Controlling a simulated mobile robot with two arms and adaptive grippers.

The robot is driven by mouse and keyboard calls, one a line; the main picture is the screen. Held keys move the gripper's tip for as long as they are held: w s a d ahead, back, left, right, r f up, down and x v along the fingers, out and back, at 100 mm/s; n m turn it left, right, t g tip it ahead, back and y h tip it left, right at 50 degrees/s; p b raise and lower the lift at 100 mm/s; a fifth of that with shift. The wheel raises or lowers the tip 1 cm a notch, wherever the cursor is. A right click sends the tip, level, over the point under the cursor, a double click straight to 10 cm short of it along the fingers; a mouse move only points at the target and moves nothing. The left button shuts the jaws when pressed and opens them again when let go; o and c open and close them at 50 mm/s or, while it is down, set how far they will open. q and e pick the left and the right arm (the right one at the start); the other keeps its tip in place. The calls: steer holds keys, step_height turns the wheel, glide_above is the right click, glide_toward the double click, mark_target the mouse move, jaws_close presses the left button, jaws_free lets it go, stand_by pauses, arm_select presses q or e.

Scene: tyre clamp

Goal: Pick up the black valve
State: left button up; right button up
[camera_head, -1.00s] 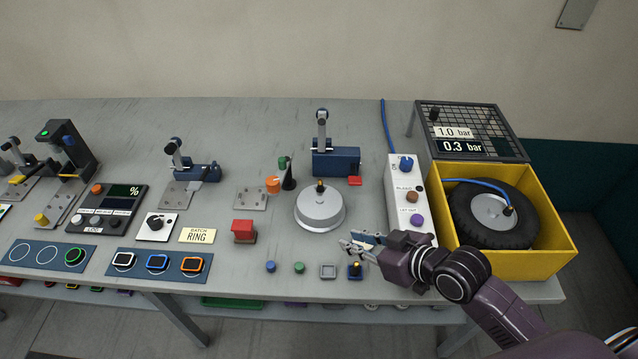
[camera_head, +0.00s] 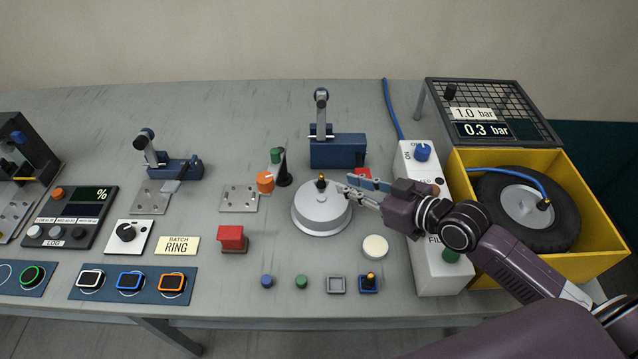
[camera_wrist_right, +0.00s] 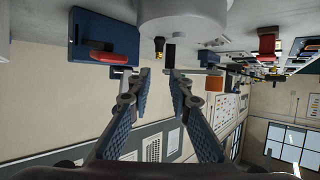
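A small black valve with a brass-coloured tip (camera_head: 321,183) stands upright on top of the round grey dome (camera_head: 320,212). In the right wrist view, which appears upside down, the valve (camera_wrist_right: 159,45) hangs from the dome's edge just beyond the fingertips. My right gripper (camera_head: 348,190) is to the right of the valve, over the dome's right side, and points left toward it. In the wrist view its two fingers (camera_wrist_right: 157,72) are apart with nothing between them. A similar black piece with an orange tip (camera_head: 370,279) stands on a blue square at the front. My left gripper is not in view.
A blue toggle clamp (camera_head: 337,150) stands behind the dome, with a red pad beside it. A black cone (camera_head: 284,172) and an orange knob (camera_head: 265,181) are left of the dome. A white control box (camera_head: 435,270) and a yellow crate (camera_head: 590,225) with a tyre are right.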

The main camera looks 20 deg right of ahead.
mark_target(323, 177)
steer(key=shift+w+f, duration=0.2)
steer(key=shift+f, duration=0.45)
steer(key=shift+w, duration=0.25)
steer(key=shift+w+a+f, duration=0.15)
steer(key=shift+w+a, duration=0.15)
steer(key=shift+w, duration=0.2)
steer(key=shift+w+a+f, duration=0.25)
steer(key=shift+w+a, duration=0.1)
steer(key=shift+w, duration=0.15)
steer(key=p+x, duration=0.1)
steer(key=x, duration=0.4)
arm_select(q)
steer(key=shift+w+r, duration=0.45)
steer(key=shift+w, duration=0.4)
arm_select(e)
steer(key=shift+f, duration=0.1)
